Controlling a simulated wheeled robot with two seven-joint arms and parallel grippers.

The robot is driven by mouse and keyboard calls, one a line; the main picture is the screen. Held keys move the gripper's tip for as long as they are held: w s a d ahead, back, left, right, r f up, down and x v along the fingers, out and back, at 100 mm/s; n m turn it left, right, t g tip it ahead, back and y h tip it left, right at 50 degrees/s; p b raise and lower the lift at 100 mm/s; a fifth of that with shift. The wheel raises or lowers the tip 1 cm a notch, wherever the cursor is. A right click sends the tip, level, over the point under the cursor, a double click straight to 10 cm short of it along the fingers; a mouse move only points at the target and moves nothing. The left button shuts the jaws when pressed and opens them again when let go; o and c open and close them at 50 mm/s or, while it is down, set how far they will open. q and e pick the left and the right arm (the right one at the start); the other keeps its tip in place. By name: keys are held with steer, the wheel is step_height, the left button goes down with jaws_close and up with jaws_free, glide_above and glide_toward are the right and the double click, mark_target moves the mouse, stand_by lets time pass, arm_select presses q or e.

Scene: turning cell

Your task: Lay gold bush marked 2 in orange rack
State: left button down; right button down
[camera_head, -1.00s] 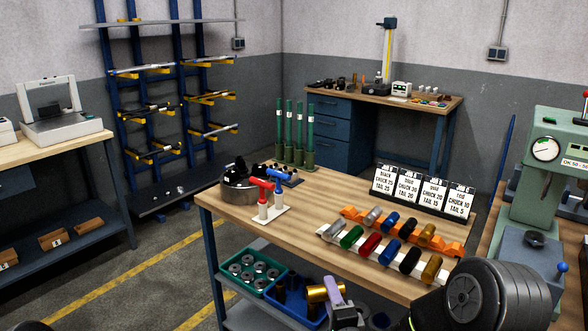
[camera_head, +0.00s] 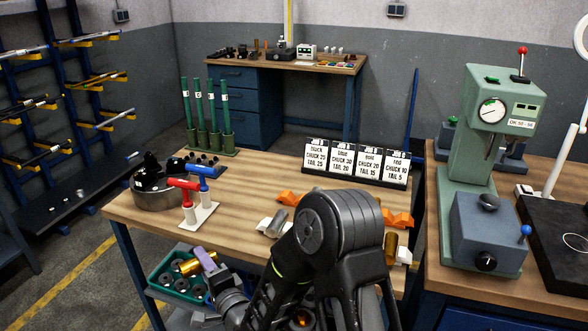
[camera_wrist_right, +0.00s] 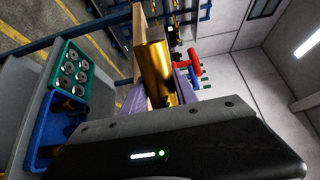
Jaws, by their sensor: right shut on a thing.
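My right gripper (camera_head: 207,262) has purple fingers and is shut on a gold bush (camera_head: 190,267), held before the table's front edge. The orange rack (camera_head: 287,198) lies on the table. My right arm hides its middle; its right end shows with orange blocks (camera_head: 398,219). A grey cylinder (camera_head: 279,217) shows near its left end. My left gripper is not in view.
A white rack (camera_head: 265,227) in front of the orange one is mostly hidden; another gold piece (camera_head: 391,246) shows at right. A red-and-blue-topped stand (camera_head: 200,214), black-and-white cards (camera_head: 356,163) and a green press (camera_head: 490,150) stand around. Bins (camera_wrist_right: 75,65) lie below.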

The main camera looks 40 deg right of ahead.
steer(key=shift+r, duration=0.15)
steer(key=shift+r+g, duration=0.3)
steer(key=shift+g, duration=0.1)
steer(key=w+d+r+m+g+h, duration=0.2)
steer(key=d+r, duration=0.5)
steer(key=r, duration=0.2)
steer(key=w+d+r+m+g+h, duration=0.1)
steer(key=d, duration=0.6)
steer(key=w+d+r+g, duration=0.1)
steer(key=d+g, duration=0.1)
steer(key=d, duration=0.5)
steer(key=shift+s+d+f+n+g+y, duration=0.25)
steer(key=shift+s+d+n+y, duration=0.1)
steer(key=shift+s+d, duration=0.55)
steer(key=shift+s+d+f+n+g+y, duration=0.2)
steer(key=shift+s+d+n+g+y, duration=0.15)
steer(key=shift+s+d, duration=0.55)
steer(key=shift+s+d+f+n+g+y, duration=0.25)
steer(key=shift+s+d+n+y, duration=0.15)
steer(key=shift+s+d, duration=0.5)
